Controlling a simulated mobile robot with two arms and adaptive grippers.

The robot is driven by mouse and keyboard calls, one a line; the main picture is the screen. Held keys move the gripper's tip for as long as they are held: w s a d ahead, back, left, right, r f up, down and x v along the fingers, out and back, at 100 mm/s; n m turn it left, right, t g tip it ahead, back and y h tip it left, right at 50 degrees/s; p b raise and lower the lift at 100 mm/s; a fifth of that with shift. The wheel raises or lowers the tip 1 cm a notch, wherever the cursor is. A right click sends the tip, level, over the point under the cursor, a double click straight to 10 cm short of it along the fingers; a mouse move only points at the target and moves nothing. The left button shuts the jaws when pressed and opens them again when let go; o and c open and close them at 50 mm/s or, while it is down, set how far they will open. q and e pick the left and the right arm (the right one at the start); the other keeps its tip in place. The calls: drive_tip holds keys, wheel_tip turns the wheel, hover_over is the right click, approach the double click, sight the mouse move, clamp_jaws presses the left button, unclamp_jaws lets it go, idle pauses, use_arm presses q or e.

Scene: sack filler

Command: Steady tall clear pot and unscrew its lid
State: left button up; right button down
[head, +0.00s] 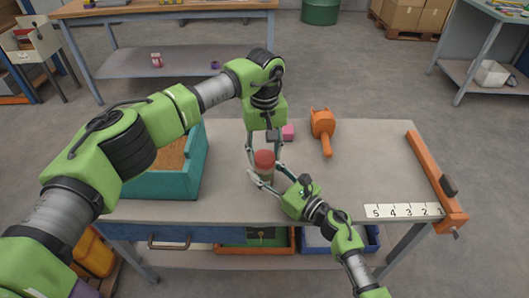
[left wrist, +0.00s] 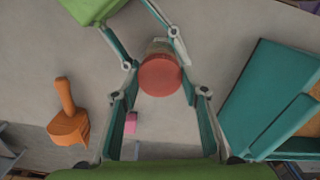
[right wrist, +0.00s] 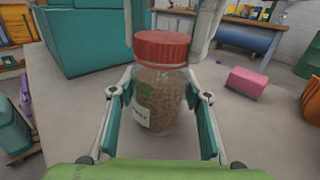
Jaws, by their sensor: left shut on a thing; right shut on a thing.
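The tall clear pot (right wrist: 157,100) stands upright on the workbench, with brown grains inside, a partly visible label and a red lid (head: 264,158). My left gripper (head: 264,154) reaches down from above and is shut on the lid; in the left wrist view the lid (left wrist: 160,75) sits between its fingertips. My right gripper (head: 266,176) comes from the near right side and is shut on the pot's body, a finger on each side in the right wrist view. The lid sits on the pot's mouth. The fingers partly hide the pot in the head view.
A teal bin (head: 160,181) stands left of the pot. A pink block (head: 288,132) and an orange tool (head: 323,130) lie behind it. A number strip (head: 400,211) and an orange rail (head: 436,180) are at the right.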

use_arm(q)
drive_tip(key=n, duration=0.5)
drive_tip(key=shift+n, duration=0.3)
drive_tip(key=n, duration=1.4)
drive_tip(key=shift+r, duration=0.1)
drive_tip(key=n, duration=0.5)
drive_tip(key=shift+n, duration=0.3)
drive_tip(key=n, duration=0.3)
drive_tip(key=shift+n, duration=0.3)
drive_tip(key=n, duration=0.3)
drive_tip(key=shift+n, duration=0.3)
drive_tip(key=n, duration=0.8)
